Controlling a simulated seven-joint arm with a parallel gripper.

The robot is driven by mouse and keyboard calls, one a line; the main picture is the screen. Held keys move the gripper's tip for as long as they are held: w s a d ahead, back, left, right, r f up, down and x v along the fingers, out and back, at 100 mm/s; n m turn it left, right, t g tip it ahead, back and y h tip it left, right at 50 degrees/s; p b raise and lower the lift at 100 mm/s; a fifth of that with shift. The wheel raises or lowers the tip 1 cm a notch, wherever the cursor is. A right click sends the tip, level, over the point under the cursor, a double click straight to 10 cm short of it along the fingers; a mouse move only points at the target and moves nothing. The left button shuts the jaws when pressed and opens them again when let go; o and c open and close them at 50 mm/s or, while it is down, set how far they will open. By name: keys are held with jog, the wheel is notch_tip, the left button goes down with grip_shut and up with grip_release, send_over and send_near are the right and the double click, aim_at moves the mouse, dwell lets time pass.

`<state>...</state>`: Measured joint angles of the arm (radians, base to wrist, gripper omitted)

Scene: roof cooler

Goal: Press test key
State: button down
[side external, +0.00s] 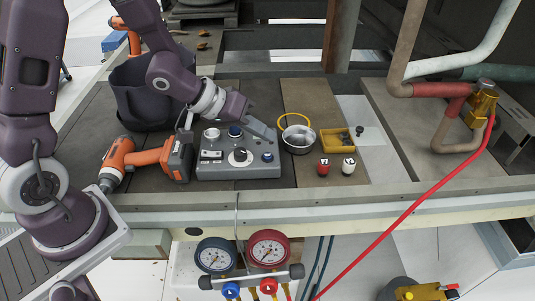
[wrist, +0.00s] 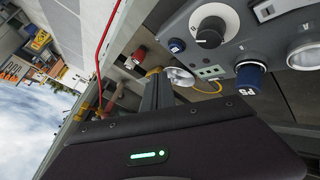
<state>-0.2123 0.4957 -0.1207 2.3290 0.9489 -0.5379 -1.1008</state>
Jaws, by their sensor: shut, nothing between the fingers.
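A grey control box (side external: 225,171) stands on the bench in the side view, and its panel fills the upper right of the wrist view (wrist: 230,50). It carries a small blue button (side external: 267,157), also in the wrist view (wrist: 177,45), a black knob with a white ring (wrist: 213,25), a blue knob (side external: 235,131) and a round white fitting (side external: 212,133). I cannot read which control is the test key. My gripper (side external: 273,136) is shut and empty. It is at the box's far right corner, behind the blue button and apart from it. Its fingers (wrist: 157,92) show beside the panel edge.
An orange drill (side external: 145,158) lies left of the box, before a dark bucket (side external: 145,95). Right of the box are a metal bowl (side external: 299,142), a yellow tray (side external: 337,140) and two small cans (side external: 324,167). Gauges (side external: 241,258) hang below the front edge.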

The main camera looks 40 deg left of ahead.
notch_tip(320, 180, up, 2)
jog(key=shift+r, duration=0.1)
dwell(0.5)
jog(key=s+a+r+y, duration=0.7)
jog(key=s+a+r, duration=0.2)
jog(key=r, duration=0.3)
jog(key=s+d+m+g+h, duration=0.1)
jog(key=s+d, duration=0.1)
jog(key=s, duration=0.5)
jog(key=s+d+r+m+g, duration=0.1)
jog(key=s+d, duration=0.1)
jog(key=s, duration=0.6)
jog(key=shift+s+d+h, duration=0.3)
jog(key=shift+h, duration=0.1)
